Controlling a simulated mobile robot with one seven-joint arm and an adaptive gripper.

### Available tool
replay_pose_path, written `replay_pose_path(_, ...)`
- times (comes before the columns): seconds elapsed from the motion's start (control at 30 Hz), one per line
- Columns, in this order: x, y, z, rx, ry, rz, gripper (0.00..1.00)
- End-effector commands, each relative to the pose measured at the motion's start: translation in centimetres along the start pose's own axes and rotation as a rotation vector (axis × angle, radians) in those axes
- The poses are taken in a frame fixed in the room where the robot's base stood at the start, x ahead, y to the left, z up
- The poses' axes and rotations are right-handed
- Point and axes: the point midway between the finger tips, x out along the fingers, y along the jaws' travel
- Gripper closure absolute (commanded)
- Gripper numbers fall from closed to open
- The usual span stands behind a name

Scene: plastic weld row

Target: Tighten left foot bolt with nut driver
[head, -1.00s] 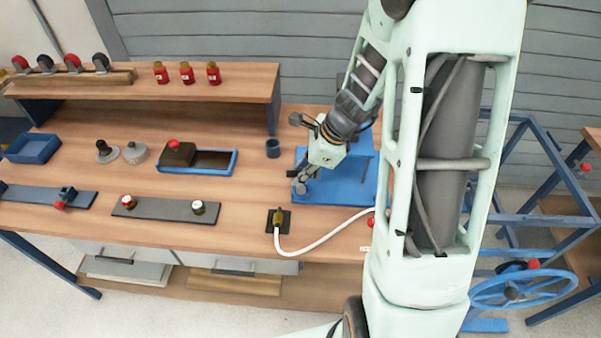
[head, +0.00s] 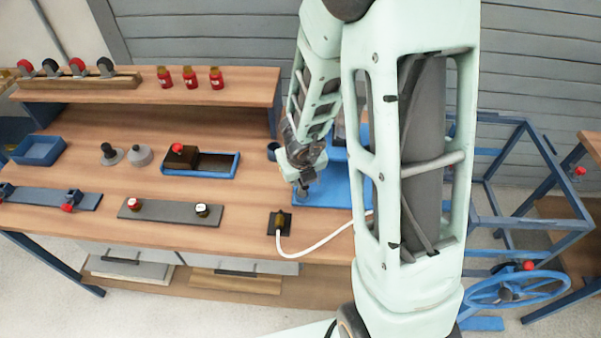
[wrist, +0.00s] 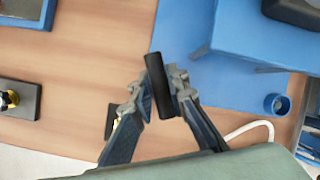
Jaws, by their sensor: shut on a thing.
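My gripper (wrist: 160,88) is shut on a black cylindrical handle (wrist: 155,66), which I take to be the nut driver's. The handle stands slightly tilted between the two fingers, and its working end cannot be made out. In the head view my gripper (head: 303,188) is low over the left edge of the blue base plate (head: 325,198). In the wrist view the blue plate (wrist: 182,28) lies behind and right of the fingers. The left foot bolt cannot be made out, and my arm covers much of the blue fixture.
A white hose (head: 305,247) runs from a black square plate (head: 280,222) at the bench front. A blue cylindrical part (wrist: 277,104) is at right in the wrist view.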

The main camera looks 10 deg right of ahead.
Motion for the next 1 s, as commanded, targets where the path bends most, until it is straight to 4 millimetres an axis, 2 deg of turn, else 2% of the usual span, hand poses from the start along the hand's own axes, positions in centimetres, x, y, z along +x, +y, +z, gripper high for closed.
replay_pose_path(1.0, -4.3, -0.8, 1.9, -0.007, -0.003, 0.001, 1.0)
